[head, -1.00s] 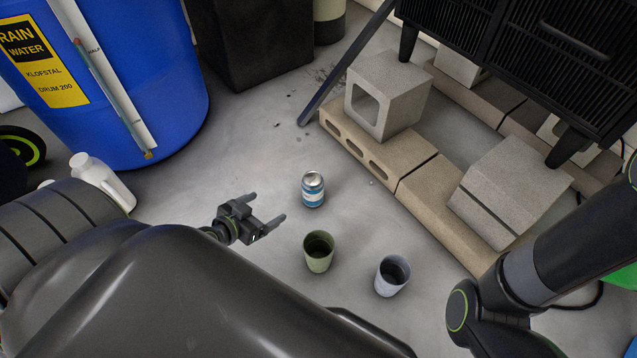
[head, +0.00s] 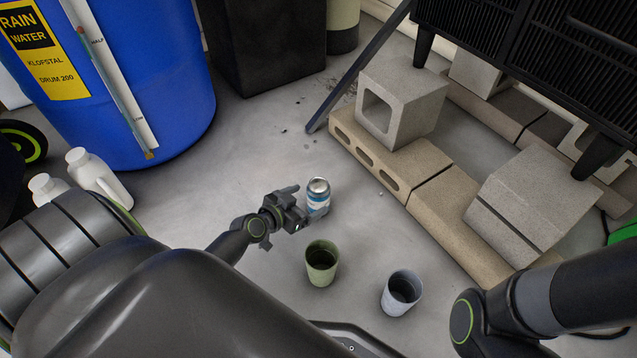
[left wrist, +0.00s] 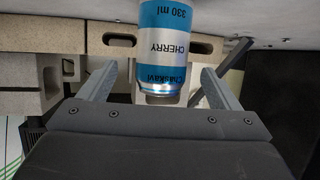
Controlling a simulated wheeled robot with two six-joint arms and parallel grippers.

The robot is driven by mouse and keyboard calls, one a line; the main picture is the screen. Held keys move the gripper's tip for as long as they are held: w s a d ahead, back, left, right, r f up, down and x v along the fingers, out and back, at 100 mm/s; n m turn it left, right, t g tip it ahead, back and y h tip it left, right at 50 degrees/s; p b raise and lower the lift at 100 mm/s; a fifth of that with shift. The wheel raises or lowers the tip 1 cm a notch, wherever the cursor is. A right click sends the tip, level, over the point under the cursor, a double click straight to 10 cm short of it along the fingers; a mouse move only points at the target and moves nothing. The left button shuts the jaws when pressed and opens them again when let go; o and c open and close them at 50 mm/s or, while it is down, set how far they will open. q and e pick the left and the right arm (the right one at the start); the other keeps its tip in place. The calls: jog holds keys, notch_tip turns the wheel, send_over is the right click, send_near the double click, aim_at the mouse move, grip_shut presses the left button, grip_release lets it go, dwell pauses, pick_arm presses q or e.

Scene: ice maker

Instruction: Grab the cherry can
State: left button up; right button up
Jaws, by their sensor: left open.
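The cherry can (head: 317,198) is silver and blue and stands upright on the grey floor. In the left wrist view the can (left wrist: 166,45) appears upside down, with "CHERRY" and "330 ml" on its label. My left gripper (head: 300,207) is right beside the can, on its left side in the head view. In the left wrist view its two open fingers (left wrist: 158,88) flank the lower part of the can in the picture, with gaps on both sides. My right arm shows at the lower right of the head view, but its gripper is not visible.
A green cup (head: 322,262) and a pale grey cup (head: 401,292) stand near the can. Concrete blocks (head: 401,105) and tan bricks (head: 388,170) lie to the right. A blue drum (head: 150,80) and white bottles (head: 99,178) are at left. Floor behind the can is clear.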

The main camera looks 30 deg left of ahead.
pick_arm(q)
jog(key=x, duration=0.2)
jog(key=b+x, duration=0.1)
jog(key=x, duration=0.1)
jog(key=b+x, duration=0.1)
jog(key=x, duration=0.1)
jog(key=shift+s+a+f, duration=0.15)
jog(key=shift+a+f, duration=0.05)
jog(key=shift+f, duration=0.05)
jog(key=shift+w, duration=0.25)
jog(key=shift+c, duration=0.3)
jog(key=shift+c, duration=1.1)
jog(key=c, duration=1)
jog(key=shift+c, duration=0.2)
